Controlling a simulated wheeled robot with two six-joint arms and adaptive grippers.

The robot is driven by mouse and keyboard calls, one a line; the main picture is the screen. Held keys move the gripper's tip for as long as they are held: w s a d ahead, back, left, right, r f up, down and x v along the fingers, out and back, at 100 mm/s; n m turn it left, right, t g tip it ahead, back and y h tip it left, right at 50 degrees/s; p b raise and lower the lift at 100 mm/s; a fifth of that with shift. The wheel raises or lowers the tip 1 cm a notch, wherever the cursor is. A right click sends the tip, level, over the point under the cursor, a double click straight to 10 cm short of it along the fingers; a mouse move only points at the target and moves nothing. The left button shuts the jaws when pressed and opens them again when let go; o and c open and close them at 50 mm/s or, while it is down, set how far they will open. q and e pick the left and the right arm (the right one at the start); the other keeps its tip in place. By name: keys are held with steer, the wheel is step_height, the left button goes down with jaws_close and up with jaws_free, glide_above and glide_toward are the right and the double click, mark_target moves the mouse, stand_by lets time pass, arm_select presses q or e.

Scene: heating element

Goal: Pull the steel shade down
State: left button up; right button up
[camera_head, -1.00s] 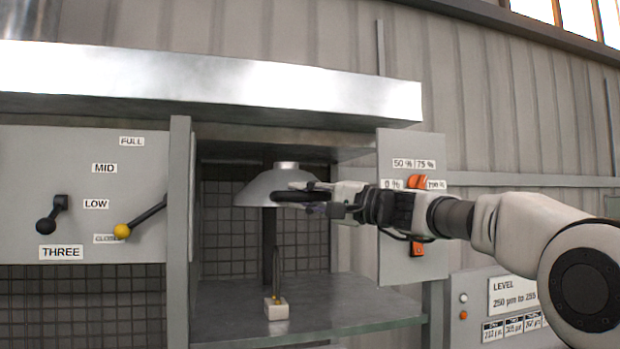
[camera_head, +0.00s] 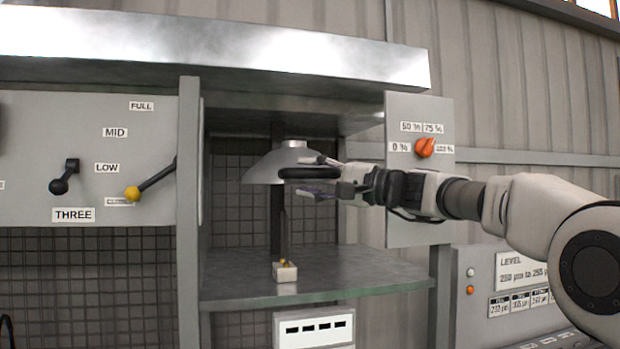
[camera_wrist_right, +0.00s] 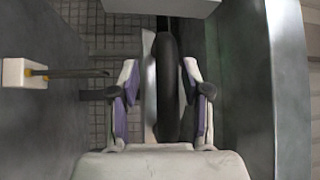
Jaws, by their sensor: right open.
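The steel shade (camera_head: 262,167) is a grey dome with a light cap, in the open bay above the shelf. A dark rounded handle (camera_head: 300,173) is at its right front side. My right gripper (camera_head: 318,174) reaches in from the right at the handle's height. In the right wrist view, its fingers (camera_wrist_right: 164,105) stand open on either side of the dark handle (camera_wrist_right: 167,85), with a gap beside it. Whether a finger touches the handle is unclear. My left gripper is not in view.
A metal shelf (camera_head: 350,272) lies below, with a small white block (camera_head: 285,272) and thin upright rod under the shade. A post (camera_head: 188,220) bounds the bay on the left; a panel with an orange knob (camera_head: 425,147) stands right. A steel beam (camera_head: 230,55) runs above.

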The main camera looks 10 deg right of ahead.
steer(key=v, duration=1.2)
steer(key=shift+a, duration=0.1)
